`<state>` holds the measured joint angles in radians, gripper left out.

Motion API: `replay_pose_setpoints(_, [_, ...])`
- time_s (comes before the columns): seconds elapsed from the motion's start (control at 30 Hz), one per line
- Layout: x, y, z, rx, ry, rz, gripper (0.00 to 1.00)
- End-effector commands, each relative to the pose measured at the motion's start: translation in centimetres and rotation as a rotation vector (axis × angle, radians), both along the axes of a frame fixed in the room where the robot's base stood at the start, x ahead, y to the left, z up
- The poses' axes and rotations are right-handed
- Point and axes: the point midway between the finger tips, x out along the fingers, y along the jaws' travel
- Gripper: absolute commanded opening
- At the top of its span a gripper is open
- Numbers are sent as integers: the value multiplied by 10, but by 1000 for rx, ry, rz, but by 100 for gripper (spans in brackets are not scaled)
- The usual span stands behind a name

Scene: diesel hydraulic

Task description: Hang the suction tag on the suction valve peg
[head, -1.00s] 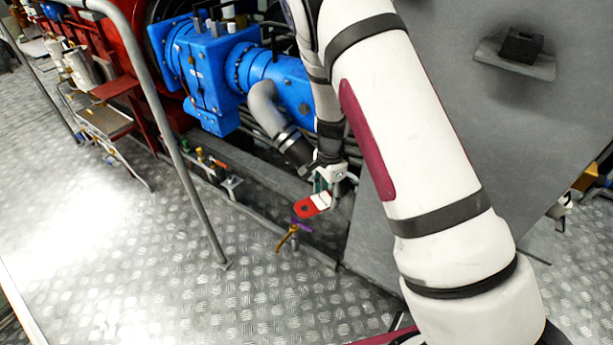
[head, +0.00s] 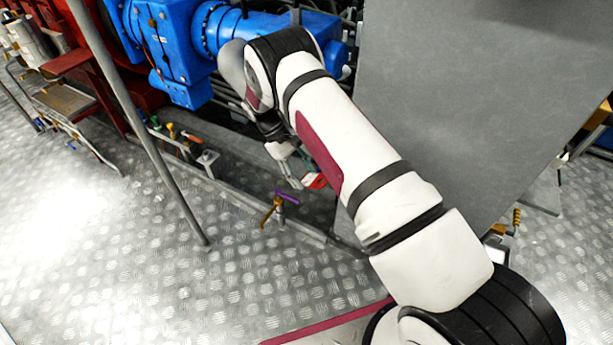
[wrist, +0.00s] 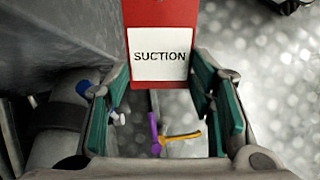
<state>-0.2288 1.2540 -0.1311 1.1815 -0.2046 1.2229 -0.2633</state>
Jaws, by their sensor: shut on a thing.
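My gripper (head: 292,172) is shut on a red tag (head: 316,181), low beside the grey panel. In the wrist view the tag (wrist: 160,15) has a white label (wrist: 160,53) reading SUCTION and lies between the green finger pads; its upper end runs out of view. A valve with a purple part (head: 288,197) and a brass-coloured lever (head: 270,212) stands at the floor edge, below and left of the tag. In the wrist view the purple part (wrist: 153,133) shows beyond the tag, apart from it. I cannot tell which part is the peg.
Blue machinery (head: 175,45) stands at the back. A large grey panel (head: 470,110) rises right of my gripper. A grey handrail post (head: 150,130) stands on the left. Several small coloured valve handles (head: 170,130) sit along the trough. The patterned metal floor (head: 130,260) is clear in front.

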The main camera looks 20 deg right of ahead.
Motion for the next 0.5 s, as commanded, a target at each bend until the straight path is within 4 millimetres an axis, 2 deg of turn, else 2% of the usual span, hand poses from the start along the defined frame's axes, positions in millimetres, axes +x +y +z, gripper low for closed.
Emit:
replay_pose_setpoints(0.03, [9,8,-18,-37,32,143,30])
replay_pose_setpoints(0.1, [21,12,-29,-94,71,337,30])
replay_pose_setpoints(0.27, [49,29,-51,-235,119,731,30])
replay_pose_setpoints(0.5, [90,69,-82,-456,103,1223,30])
